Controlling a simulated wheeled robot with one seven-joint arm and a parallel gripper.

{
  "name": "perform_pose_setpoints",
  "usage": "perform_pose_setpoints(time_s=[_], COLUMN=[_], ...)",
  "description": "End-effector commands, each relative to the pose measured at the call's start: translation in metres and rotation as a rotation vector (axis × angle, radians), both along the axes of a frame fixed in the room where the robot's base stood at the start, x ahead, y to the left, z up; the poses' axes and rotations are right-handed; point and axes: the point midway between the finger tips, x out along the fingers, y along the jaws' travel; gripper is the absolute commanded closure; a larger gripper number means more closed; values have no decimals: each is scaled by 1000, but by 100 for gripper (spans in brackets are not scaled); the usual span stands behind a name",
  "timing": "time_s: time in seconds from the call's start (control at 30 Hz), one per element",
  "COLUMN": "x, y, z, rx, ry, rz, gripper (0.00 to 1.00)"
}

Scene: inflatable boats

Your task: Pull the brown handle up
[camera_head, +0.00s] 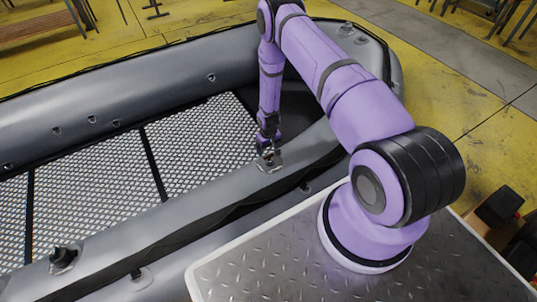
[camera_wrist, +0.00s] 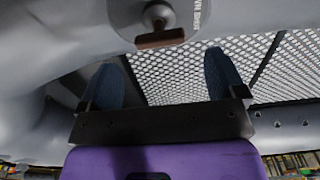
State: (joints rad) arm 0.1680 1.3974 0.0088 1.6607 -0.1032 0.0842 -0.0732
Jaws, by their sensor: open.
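The brown handle (camera_wrist: 160,39) is a short flat bar on a grey round fitting (camera_wrist: 150,14), fixed to the grey inflatable tube. In the wrist view it lies just beyond my fingertips, roughly centred between them. My gripper (camera_wrist: 160,62) is open, its two dark fingers spread wide, with nothing visibly held between them. In the head view my gripper (camera_head: 267,147) points down at the near tube of the boat, right over a small fitting (camera_head: 270,161). The handle is too small there to make out clearly.
The grey inflatable boat (camera_head: 90,75) has a mesh floor (camera_head: 200,140). Another fitting (camera_head: 63,257) sits on the near tube at lower left. A metal tread-plate platform (camera_head: 270,270) is in front. Yellow floor and dark benches lie behind.

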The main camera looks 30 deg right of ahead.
Motion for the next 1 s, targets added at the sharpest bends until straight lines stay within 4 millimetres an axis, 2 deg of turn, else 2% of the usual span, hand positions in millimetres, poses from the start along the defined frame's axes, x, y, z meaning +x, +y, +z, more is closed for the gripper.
perform_pose_setpoints(time_s=[0.1,0.3,0.7,0.73,0.77,1.0], x=[-1,0,0,0,0,0], y=[0,0,0,0,0,0], z=[-20,-40,-46,-46,-46,-46], rx=[0,0,0,0,0,0], ry=[1,1,0,0,0,0], rz=[0,0,0,0,0,0], gripper=[11,11,11,13,20,75])
